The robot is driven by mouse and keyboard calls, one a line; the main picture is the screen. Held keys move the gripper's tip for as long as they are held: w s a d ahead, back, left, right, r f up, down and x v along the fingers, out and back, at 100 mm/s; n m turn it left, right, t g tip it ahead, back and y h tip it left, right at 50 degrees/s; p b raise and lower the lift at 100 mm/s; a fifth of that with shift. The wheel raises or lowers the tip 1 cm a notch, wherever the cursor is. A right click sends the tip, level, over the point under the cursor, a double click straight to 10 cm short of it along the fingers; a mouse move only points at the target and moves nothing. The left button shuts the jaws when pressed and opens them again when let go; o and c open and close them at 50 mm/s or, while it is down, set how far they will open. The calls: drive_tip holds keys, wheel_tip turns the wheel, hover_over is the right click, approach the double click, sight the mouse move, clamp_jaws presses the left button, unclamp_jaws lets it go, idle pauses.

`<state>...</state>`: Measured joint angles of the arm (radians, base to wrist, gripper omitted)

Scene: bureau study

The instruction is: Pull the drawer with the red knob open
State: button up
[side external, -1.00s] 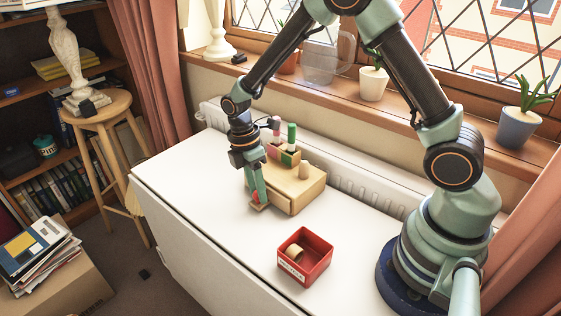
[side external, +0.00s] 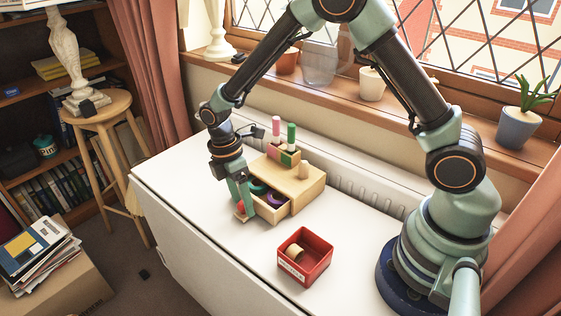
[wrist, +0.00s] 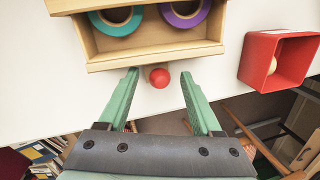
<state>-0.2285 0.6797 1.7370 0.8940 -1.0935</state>
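The wooden drawer (wrist: 155,57) stands pulled out of its small wooden cabinet (side external: 302,190), in the side external view too. Inside it lie a teal ring (wrist: 118,24) and a purple ring (wrist: 186,14), perhaps tape rolls. The round red knob (wrist: 159,78) is at the middle of the drawer's front. My gripper (wrist: 160,74) points at the drawer front, fingers on either side of the knob. The wrist view shows a gap between the knob and each finger, so my gripper is open. In the side external view my gripper (side external: 240,208) partly hides the drawer front.
A red open box (side external: 306,258) with a small light wooden piece in it stands in front of the cabinet. Pegs and colored blocks (side external: 285,153) stand on the cabinet top. The white table (side external: 190,180) is clear to the left, ending at its front edge.

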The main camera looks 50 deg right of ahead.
drive_tip(key=shift+r, duration=0.1)
wheel_tip(320, 180, up, 12)
drive_tip(key=w, duration=0.2)
drive_tip(key=shift+a, duration=0.25)
idle(0.3)
drive_tip(key=f+n, duration=0.1)
drive_tip(key=f, duration=0.3)
drive_tip(key=s+f+n, duration=0.1)
drive_tip(key=f+n, duration=0.1)
drive_tip(key=f, duration=0.2)
drive_tip(key=s+f+n, duration=0.1)
drive_tip(key=f, duration=0.3)
drive_tip(key=shift+f, duration=0.15)
clamp_jaws()
